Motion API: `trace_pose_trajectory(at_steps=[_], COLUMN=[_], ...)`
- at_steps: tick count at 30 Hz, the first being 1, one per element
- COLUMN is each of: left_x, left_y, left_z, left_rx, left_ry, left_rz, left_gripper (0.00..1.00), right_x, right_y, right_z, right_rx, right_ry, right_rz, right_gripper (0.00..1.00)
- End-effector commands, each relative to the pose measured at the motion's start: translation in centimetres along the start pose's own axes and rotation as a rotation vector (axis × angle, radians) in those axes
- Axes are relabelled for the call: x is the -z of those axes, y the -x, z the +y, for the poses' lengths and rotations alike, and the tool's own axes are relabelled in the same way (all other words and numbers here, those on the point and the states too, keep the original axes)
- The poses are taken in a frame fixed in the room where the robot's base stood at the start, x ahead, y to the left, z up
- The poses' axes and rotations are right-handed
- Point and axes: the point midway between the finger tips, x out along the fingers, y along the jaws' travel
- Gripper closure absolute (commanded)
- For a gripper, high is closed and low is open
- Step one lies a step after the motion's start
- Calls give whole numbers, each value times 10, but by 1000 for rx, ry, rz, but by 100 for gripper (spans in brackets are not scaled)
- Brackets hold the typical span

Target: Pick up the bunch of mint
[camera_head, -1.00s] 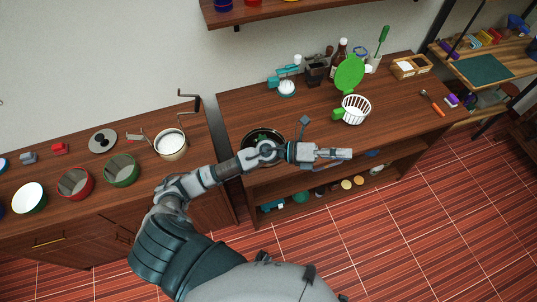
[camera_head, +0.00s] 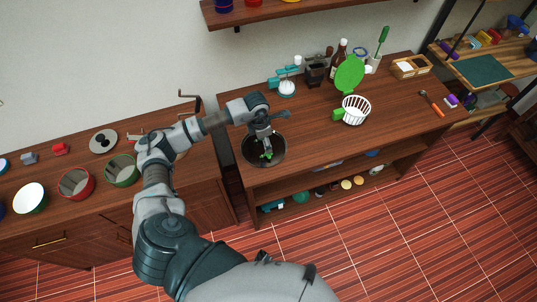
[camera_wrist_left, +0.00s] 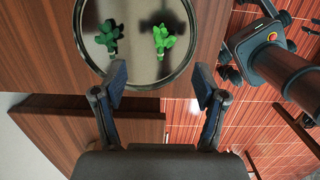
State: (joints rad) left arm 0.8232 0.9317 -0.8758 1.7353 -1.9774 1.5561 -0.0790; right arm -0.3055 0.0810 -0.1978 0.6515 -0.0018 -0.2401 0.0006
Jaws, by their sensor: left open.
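A dark round pan or tray (camera_head: 250,158) with a shiny inside stands on the left end of the wooden counter. A green bunch of mint (camera_head: 268,156) lies in it. The left wrist view shows a bright green bunch (camera_wrist_left: 163,40) and a darker green shape (camera_wrist_left: 108,37) to its left inside the rim (camera_wrist_left: 78,30); I cannot tell whether the darker one is a second bunch or a reflection. My left gripper (camera_head: 266,146) points down over the pan. My right gripper is not in view.
A white basket with a green handle (camera_head: 355,110) and a round green object (camera_head: 349,73) stand further right on the counter. A white-topped teal item (camera_head: 286,88) is at the back. Several bowls, among them a red one (camera_head: 75,184), line the left counter. The counter's middle is clear.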

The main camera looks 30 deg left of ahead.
Motion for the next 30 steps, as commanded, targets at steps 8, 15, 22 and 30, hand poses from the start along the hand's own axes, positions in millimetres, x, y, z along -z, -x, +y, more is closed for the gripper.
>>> trace_pose_trajectory(at_steps=[8,15,22,30], left_x=[0,1,1,2], left_y=[-35,-65,-87,-87], left_z=[-1,-7,-7,-5], left_rx=[2,2,0,1], left_ry=[-1,0,-1,0], left_rz=[0,1,0,-2], left_gripper=[28,28,28,48], right_x=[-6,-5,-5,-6], right_y=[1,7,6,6], right_z=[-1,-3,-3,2], right_rx=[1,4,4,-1], right_ry=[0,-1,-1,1], right_rz=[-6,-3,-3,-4], right_gripper=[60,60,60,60])
